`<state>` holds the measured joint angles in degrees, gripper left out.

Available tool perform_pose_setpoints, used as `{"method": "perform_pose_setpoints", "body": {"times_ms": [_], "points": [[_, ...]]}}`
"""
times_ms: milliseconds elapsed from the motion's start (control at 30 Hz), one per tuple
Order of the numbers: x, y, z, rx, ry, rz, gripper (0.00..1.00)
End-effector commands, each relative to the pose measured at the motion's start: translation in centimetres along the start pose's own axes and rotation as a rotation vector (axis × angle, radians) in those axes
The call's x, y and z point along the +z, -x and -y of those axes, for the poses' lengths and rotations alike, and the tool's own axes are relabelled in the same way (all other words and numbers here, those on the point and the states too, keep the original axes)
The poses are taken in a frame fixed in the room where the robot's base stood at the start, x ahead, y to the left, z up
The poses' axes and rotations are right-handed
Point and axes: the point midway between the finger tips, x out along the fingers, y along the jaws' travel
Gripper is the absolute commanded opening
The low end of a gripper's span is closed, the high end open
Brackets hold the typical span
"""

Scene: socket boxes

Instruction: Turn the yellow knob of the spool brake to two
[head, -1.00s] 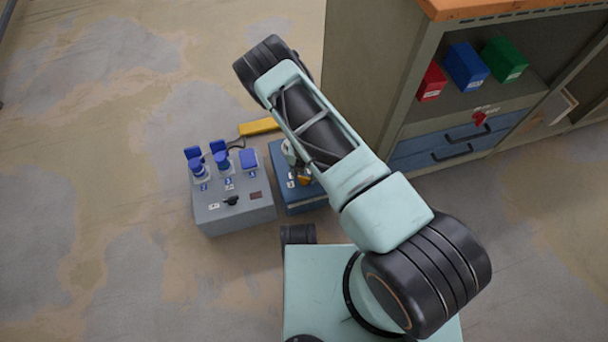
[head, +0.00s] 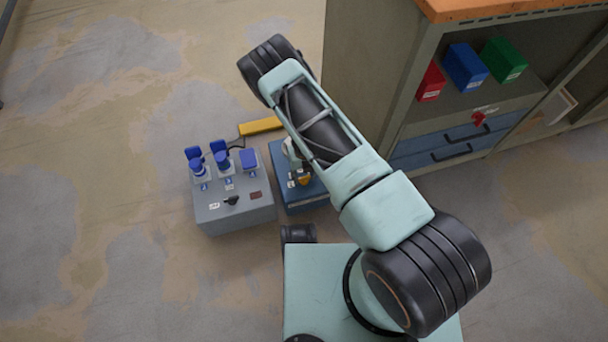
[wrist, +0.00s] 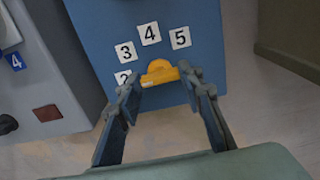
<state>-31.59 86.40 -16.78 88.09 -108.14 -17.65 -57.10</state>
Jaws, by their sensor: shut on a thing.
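The spool brake is a blue box (wrist: 85,20) with white number labels; 3, 4 and 5 read clearly in the wrist view, and a label partly hidden by the left finger looks like 2. Its yellow knob (wrist: 161,70) sits below the 4. A pale mark shows on the knob's lower left, toward the partly hidden label. My gripper (wrist: 158,80) is shut on the knob, one fingertip on each side. In the head view the blue box (head: 303,207) stands on the floor, with the yellow knob (head: 304,181) small and my arm covering the box's right part.
A grey box (head: 235,217) with blue plugs, a black knob and a dark red patch stands close to the left of the blue box. A yellow bar (head: 260,126) lies behind. A cabinet (head: 365,90) with coloured bins stands at the right. The floor at the left is clear.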

Motion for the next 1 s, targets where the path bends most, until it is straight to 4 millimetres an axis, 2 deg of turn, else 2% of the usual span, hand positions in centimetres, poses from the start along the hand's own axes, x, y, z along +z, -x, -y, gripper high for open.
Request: {"method": "perform_pose_setpoints", "body": {"times_ms": [367, 400, 567, 867, 1000], "points": [[0.0, 0.0, 0.0, 0.000, 0.009, -0.001, 0.10], [0.0, 0.0, 0.0, 0.000, 0.009, -0.001, 0.35], [0.0, 0.0, 0.0, 0.000, 0.008, 0.000, 0.52], [0.0, 0.1, 0.0, 0.000, 0.006, 0.000, 0.52], [0.1, 1.2, 0.0, 0.000, 0.006, 0.001, 0.52]]}}
